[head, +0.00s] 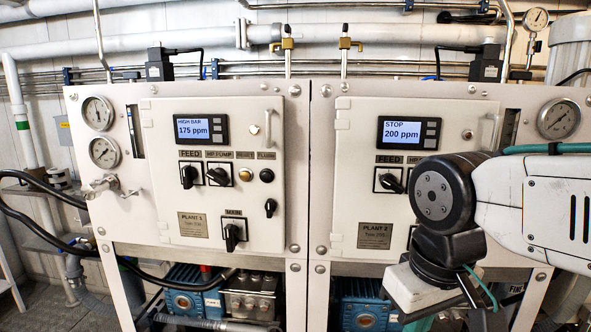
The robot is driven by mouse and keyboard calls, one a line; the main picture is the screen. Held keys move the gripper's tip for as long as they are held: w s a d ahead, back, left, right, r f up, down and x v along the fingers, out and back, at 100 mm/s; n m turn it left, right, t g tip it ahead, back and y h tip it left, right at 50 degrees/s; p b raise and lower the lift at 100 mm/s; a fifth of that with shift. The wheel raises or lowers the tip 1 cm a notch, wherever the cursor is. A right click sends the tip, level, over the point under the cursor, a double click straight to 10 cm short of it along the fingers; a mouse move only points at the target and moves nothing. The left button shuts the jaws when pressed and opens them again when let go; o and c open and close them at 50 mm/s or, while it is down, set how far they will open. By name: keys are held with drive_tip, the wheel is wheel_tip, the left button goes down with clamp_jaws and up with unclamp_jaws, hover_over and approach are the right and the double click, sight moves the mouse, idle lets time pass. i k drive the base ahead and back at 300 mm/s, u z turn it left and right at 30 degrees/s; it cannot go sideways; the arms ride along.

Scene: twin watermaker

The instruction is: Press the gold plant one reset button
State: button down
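The plant one display (201,129) reads "HIGH BAR" and 175 ppm. My arm comes in from the right and covers part of the plant two panel. Its white wrist block shows at the lower right, well right of and below the gold button. The fingers cannot be made out clearly, and nothing touches the button.
The plant two display (408,132) reads "STOP" and 200 ppm. The plant one door has a handle (268,127) above the buttons and a MAIN switch (233,236) below. Gauges and a valve (101,186) stick out at the left. The space before plant one looks clear.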

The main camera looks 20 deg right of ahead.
sight(245, 175)
drive_tip(key=z, duration=0.3)
drive_tip(key=k, duration=0.6)
drive_tip(key=z, duration=0.4)
